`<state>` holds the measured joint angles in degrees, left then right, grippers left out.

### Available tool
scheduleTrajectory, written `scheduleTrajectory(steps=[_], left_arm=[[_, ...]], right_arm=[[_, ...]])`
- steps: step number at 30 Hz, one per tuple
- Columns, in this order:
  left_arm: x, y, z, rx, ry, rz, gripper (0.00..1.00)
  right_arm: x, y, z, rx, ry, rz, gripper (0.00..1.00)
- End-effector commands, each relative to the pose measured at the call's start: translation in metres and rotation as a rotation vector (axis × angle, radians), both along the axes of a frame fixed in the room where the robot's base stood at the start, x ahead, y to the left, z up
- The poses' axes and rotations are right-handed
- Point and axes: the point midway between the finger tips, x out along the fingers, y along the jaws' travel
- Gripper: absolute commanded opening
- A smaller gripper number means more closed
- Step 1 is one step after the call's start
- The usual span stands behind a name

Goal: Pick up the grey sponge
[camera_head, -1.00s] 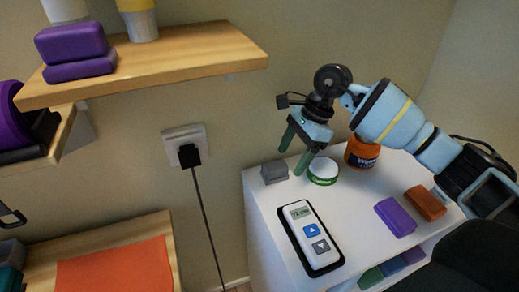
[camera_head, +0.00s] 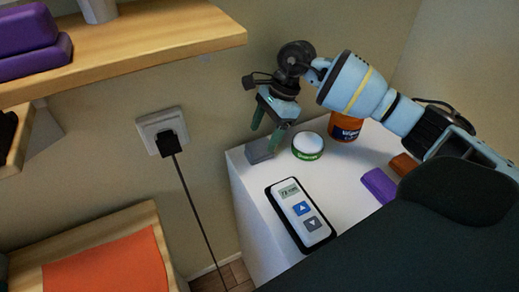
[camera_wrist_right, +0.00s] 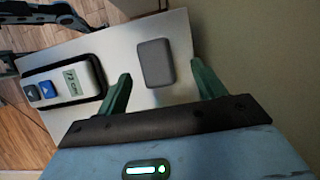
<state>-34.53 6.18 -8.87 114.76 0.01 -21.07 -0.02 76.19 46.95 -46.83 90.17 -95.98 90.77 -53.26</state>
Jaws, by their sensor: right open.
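The grey sponge (camera_head: 260,150) is a small dark block at the far left corner of the white cabinet top (camera_head: 250,187). In the right wrist view the sponge (camera_wrist_right: 156,62) lies ahead of and between the fingertips, apart from them. My right gripper (camera_head: 268,128) is open and empty, with its green fingers pointing down just above the sponge. The right gripper also shows in the right wrist view (camera_wrist_right: 160,82), its two fingers spread apart. My left gripper is not in the head view.
Right of the sponge stand a white-lidded green tin (camera_head: 308,146) and an orange jar (camera_head: 345,126). A remote-like device (camera_head: 300,214) lies in front. Purple (camera_head: 379,185) and orange-brown (camera_head: 402,165) blocks lie at the right. A wall socket (camera_head: 162,130) and wooden shelf (camera_head: 150,40) are left.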

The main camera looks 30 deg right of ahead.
Motion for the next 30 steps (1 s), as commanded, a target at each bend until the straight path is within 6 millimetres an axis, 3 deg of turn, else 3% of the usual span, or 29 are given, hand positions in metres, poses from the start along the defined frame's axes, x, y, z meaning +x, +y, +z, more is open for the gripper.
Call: scheduleTrajectory(steps=[9,18,30], left_arm=[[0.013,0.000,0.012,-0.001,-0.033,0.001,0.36],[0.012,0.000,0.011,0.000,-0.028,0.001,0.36],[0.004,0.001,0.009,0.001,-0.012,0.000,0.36]], right_arm=[[-0.005,0.017,-0.036,0.001,0.000,0.000,0.69],[-0.005,0.019,-0.041,0.001,0.000,0.000,0.69],[-0.005,0.019,-0.040,0.001,0.000,0.000,0.20]])
